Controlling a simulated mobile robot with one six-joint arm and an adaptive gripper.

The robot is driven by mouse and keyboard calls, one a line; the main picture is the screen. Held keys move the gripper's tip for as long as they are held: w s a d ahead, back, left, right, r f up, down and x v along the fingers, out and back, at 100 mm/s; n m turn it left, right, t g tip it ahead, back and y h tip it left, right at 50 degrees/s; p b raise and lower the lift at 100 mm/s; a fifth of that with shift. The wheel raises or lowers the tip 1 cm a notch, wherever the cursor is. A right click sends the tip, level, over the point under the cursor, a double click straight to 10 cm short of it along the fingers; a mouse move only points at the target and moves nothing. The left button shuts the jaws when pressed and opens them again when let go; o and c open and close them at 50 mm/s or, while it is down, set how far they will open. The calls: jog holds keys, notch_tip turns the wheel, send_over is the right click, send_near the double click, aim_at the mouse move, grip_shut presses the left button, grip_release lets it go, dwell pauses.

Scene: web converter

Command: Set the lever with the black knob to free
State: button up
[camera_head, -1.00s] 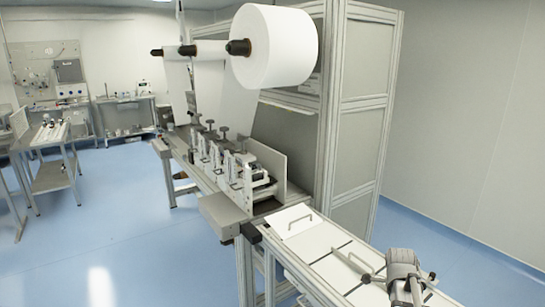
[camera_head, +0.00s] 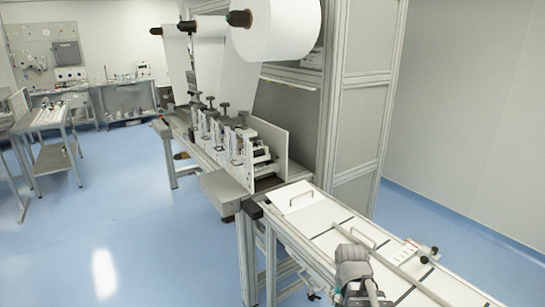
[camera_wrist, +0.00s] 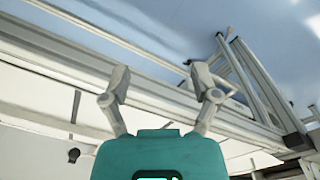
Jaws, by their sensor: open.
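A small black knob (camera_head: 434,251) shows at the right edge of the white-topped conveyor in the head view, with another dark piece just below it. I cannot tell clearly which one belongs to the lever, or its setting. In the wrist view a round black knob (camera_wrist: 73,155) shows at lower left, left of my gripper; I cannot tell whether it is the same one. My gripper (camera_wrist: 160,76) is open and empty, its two fingers apart in front of a metal rail (camera_wrist: 75,65). In the head view my arm's end stands over the conveyor, left of the knob; its fingertips are hidden.
The conveyor (camera_head: 322,221) has metal side rails and a wire handle (camera_head: 301,197) at its far end. Beyond it stands the converter with several black knobs and a white roll (camera_head: 283,28). A tall framed cabinet (camera_head: 357,130) stands behind.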

jog(key=a+n, duration=0.1)
jog(key=s+a+n, duration=0.1)
jog(key=n, duration=0.1)
jog(key=a+f+n, duration=0.1)
jog(key=shift+s+a+b, duration=0.25)
jog(key=shift+a+b, duration=0.05)
jog(key=shift+b, duration=0.05)
